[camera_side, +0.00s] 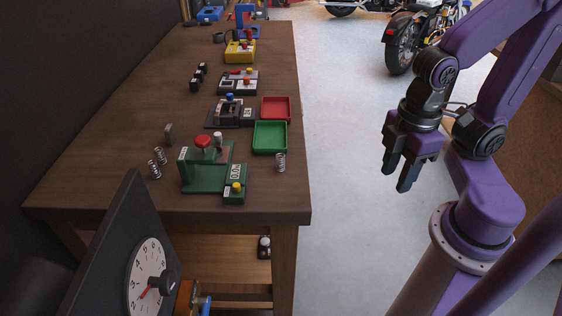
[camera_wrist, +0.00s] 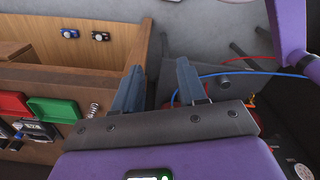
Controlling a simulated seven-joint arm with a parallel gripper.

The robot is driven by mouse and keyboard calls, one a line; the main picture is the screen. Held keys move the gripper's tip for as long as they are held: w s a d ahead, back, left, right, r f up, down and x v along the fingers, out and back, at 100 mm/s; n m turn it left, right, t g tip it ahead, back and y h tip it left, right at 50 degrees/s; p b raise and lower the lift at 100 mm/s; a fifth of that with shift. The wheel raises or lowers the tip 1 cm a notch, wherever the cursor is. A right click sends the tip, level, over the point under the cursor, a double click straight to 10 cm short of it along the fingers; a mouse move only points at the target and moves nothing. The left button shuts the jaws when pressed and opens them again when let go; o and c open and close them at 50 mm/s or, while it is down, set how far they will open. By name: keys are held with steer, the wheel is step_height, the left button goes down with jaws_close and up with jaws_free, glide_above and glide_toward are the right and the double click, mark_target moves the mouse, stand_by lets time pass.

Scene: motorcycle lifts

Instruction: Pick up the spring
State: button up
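A small metal spring (camera_side: 280,162) stands on the wooden table near its right edge, just in front of the green tray (camera_side: 271,150). It also shows in the wrist view (camera_wrist: 95,107), beside the green tray. Two more springs (camera_side: 155,168) (camera_side: 161,154) are on the left part of the table. My gripper (camera_side: 397,174) hangs in the air to the right of the table, above the floor and well apart from the springs. Its two fingers are spread, with nothing between them; the wrist view shows the gap (camera_wrist: 160,68).
A green fixture (camera_side: 205,177) with a red-knobbed lever stands left of the near spring. A red tray (camera_side: 276,97) lies behind the green one. Several other devices line the table farther back. A dial panel (camera_side: 148,272) stands in front. Floor between my gripper and table is clear.

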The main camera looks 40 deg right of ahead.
steer(key=shift+o, duration=0.5)
step_height(320, 180, up, 6)
steer(key=r+m, duration=0.1)
steer(key=m, duration=2.8)
glide_above(280, 155)
step_height(280, 155, down, 12)
steer(key=shift+s, duration=0.15)
steer(key=shift+f, duration=2.95)
jaws_close()
